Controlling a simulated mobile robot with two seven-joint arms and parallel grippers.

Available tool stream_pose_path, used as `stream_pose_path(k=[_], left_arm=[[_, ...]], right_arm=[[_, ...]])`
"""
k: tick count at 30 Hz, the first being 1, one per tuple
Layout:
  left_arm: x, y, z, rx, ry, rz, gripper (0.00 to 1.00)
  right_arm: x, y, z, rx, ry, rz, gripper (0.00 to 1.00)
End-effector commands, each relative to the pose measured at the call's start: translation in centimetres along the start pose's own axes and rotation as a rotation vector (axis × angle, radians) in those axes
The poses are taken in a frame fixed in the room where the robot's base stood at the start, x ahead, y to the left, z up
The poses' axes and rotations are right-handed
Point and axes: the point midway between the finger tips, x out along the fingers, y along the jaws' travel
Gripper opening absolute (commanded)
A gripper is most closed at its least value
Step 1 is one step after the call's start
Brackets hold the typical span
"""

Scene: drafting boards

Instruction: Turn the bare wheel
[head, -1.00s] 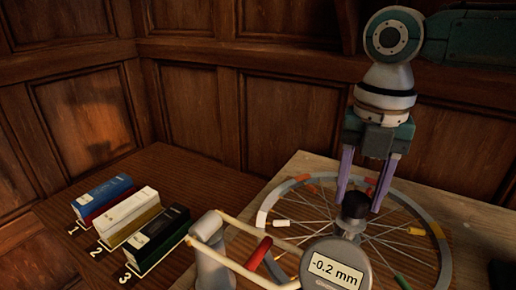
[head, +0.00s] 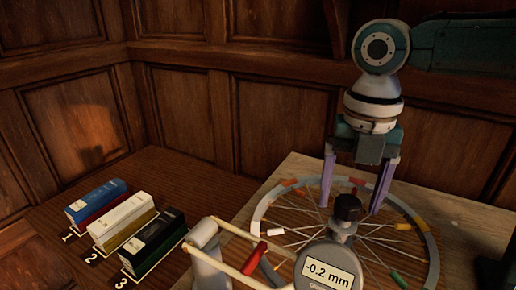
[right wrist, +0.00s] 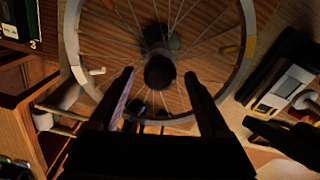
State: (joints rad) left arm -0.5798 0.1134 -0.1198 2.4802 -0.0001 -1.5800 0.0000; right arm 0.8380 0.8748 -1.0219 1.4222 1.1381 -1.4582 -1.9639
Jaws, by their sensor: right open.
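The spoked wheel (head: 432,258) lies flat on a pale board, with coloured patches on its rim and small coloured tags on its spokes. A black knob (head: 347,207) stands up at its hub. My right gripper (head: 349,210) points down over the hub, open, with one purple-sided finger on each side of the knob and gaps between. In the right wrist view the knob (right wrist: 160,72) sits between the two dark fingertips (right wrist: 159,75), clear of both. The near part of the rim is hidden behind the gauge. My left gripper is not in view.
A round gauge (head: 328,268) reading -0.2 mm stands in front of the wheel, beside a frame with pale bars (head: 240,264) and a red piece. Blue, white and black blocks (head: 97,200) stand at the left by numbers 1 to 3. Panelled walls close off the back.

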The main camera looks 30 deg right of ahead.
Motion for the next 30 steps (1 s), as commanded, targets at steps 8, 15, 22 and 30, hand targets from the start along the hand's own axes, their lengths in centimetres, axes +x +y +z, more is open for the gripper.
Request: stream_pose_path(k=[8,15,22,30], left_arm=[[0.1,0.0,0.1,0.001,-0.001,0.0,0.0],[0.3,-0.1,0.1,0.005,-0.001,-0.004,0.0],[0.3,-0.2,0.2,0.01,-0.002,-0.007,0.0],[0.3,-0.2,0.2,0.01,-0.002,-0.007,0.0]], right_arm=[[-4.2,0.1,0.1,0.0,-0.005,0.005,0.81],[-8.5,0.0,0.1,0.001,-0.003,0.003,0.81],[-9.9,0.0,0.0,0.0,-0.001,0.0,0.81],[-9.9,0.0,0.0,0.001,0.0,0.0,0.81]])
